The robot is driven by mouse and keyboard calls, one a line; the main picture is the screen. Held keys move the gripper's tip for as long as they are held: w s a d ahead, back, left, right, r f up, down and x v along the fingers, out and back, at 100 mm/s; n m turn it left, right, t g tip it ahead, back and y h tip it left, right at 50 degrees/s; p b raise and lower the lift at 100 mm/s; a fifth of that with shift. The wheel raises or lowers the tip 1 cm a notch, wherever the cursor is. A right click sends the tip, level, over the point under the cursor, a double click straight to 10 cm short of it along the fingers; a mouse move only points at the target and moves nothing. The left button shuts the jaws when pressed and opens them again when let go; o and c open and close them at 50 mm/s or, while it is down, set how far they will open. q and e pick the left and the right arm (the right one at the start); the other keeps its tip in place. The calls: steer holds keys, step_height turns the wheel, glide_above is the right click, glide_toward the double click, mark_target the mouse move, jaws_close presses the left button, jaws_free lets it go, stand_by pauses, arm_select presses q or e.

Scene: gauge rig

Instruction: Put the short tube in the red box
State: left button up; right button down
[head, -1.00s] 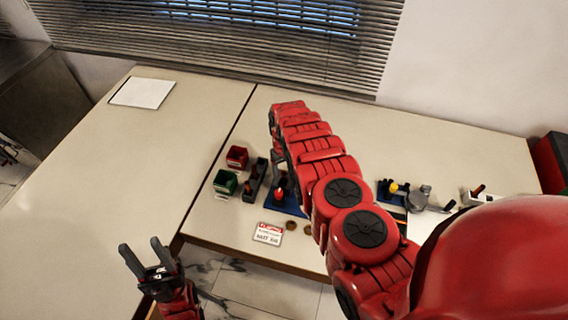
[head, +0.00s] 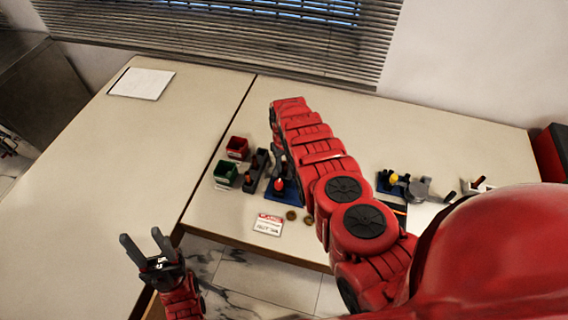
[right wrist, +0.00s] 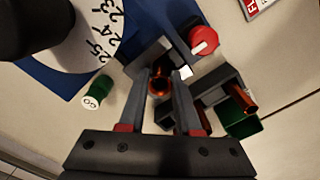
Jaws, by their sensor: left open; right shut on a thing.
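The red box (head: 237,148) stands on the table behind the green box (head: 225,172) in the head view. My right gripper (right wrist: 166,82) is shut on a copper-coloured tube (right wrist: 159,86), seen end-on between its fingers, over the blue-based gauge rig (head: 285,195). I cannot tell whether the tube still touches the rig. More copper-coloured tube (right wrist: 240,99) shows at a dark holder (right wrist: 217,88), which stands right of the boxes in the head view (head: 256,172).
A red knob (right wrist: 203,40), a numbered dial (right wrist: 98,38) and a green piece (right wrist: 97,91) are close to my right gripper. A label card (head: 268,225) lies in front of the rig. More equipment (head: 405,187) stands at right. The left table is mostly clear.

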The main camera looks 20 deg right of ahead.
steer(key=shift+s+a+p, duration=0.1)
steer(key=shift+s+p, duration=0.1)
steer(key=shift+p, duration=0.1)
stand_by(0.4)
steer(key=c, duration=0.5)
jaws_free()
steer(key=shift+r, duration=0.1)
steer(key=shift+r, duration=1.3)
step_height(320, 180, up, 15)
steer(key=shift+f+p, duration=0.15)
steer(key=shift+p, duration=1)
